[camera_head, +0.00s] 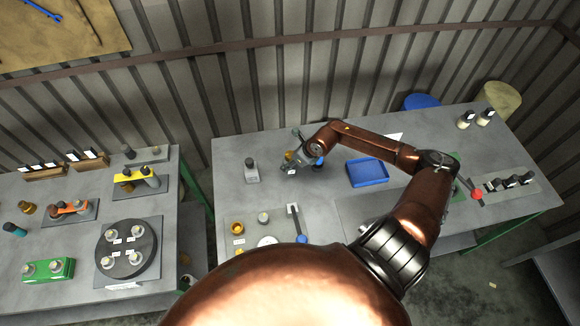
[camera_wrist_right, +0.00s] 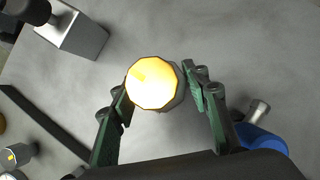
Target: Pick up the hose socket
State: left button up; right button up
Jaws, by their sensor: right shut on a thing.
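The hose socket, a bright yellow many-sided piece (camera_wrist_right: 153,84), is between the fingertips of my right gripper (camera_wrist_right: 156,88) in the right wrist view. The fingers touch or nearly touch its sides, and the gripper is shut on it. Its underside is hidden, so I cannot tell whether it touches the table. In the head view my right gripper (camera_head: 296,162) is low over the middle table, and the socket there is too small to make out clearly. My left gripper is not in view.
A grey block with a dark-topped knob (camera_head: 251,171) stands left of the gripper, and a blue tray (camera_head: 367,172) lies to its right. A blue-ended tool (camera_head: 298,226) and a brass ring part (camera_head: 237,228) lie nearer. A side table (camera_head: 75,225) holds several fittings.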

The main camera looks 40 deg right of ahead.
grip_shut()
jog(key=shift+r, duration=0.1)
jog(key=shift+w, duration=0.1)
